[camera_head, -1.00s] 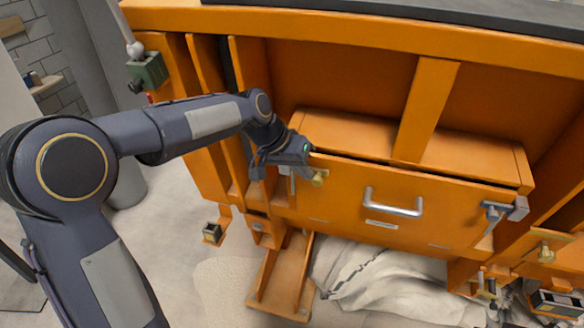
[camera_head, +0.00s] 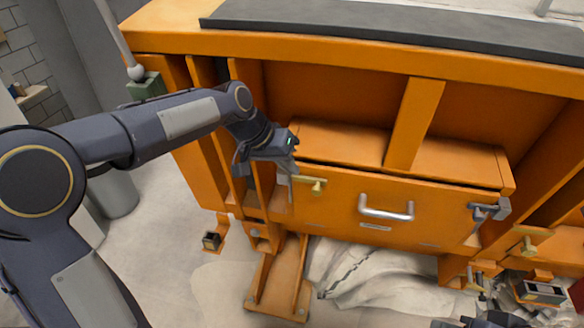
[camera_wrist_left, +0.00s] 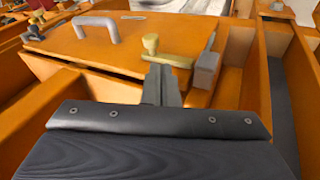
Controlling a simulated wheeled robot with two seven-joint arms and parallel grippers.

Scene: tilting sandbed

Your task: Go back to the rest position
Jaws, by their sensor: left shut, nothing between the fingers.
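My left gripper (camera_head: 291,172) is at the left end of the orange drawer front (camera_head: 342,207), beside the brass latch knob (camera_head: 317,187). In the left wrist view, the fingers of my left gripper (camera_wrist_left: 162,84) are together and empty. They point toward the brass latch (camera_wrist_left: 165,53) and a grey metal bracket (camera_wrist_left: 206,67); I cannot tell whether they touch.
The drawer carries a silver handle (camera_head: 386,210) and a grey latch (camera_head: 489,211) at its right end. Orange frame posts stand close around my left gripper. A grey pad (camera_head: 400,35) lies on top. Crumpled pale cloth (camera_head: 375,272) lies below.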

